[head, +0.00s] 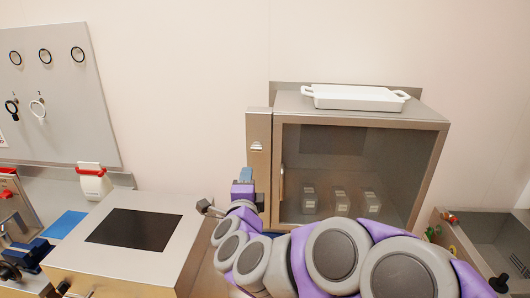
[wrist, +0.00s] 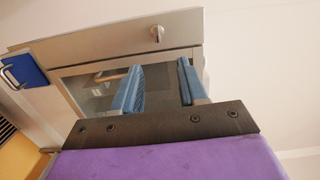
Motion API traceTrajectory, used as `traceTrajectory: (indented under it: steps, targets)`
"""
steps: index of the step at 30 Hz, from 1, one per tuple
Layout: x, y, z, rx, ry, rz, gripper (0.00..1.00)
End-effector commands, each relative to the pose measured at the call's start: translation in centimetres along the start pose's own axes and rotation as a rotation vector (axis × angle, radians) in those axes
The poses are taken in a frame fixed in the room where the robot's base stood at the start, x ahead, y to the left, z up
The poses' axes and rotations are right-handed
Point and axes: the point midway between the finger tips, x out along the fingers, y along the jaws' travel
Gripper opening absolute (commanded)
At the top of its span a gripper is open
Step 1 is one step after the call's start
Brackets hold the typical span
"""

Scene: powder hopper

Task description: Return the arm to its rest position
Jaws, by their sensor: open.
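My arm (head: 335,255) reaches across the bottom of the head view from the lower right, bent, with purple and grey links. My gripper (head: 246,174) is at its left end, in front of the left side panel of a steel cabinet (head: 258,155). In the wrist view my gripper (wrist: 160,82) shows two blue fingers spread apart with nothing between them. Beyond the fingers is a steel-framed glass door (wrist: 85,70), seen tilted, with a handle behind the fingers and a round knob (wrist: 157,33) above.
A white tray (head: 358,98) lies on the cabinet. Several small containers (head: 340,202) stand behind its glass. A steel box with a black top panel (head: 133,229) is to the left, and an open steel basin (head: 495,240) to the right. A pegboard (head: 60,100) holds rings.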

Motion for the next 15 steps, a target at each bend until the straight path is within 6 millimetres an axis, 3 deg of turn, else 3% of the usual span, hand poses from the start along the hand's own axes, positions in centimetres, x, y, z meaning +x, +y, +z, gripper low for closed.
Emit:
traceTrajectory:
  steps: [7, 11, 15]
  targets:
    - [-3.1, -0.6, 1.9, -0.223, -0.297, 0.094, 0.43]
    - [-6.0, 0.7, 2.3, -0.387, -0.458, 0.167, 0.43]
    - [-9.8, 3.2, 1.4, -0.572, -0.617, 0.268, 0.43]
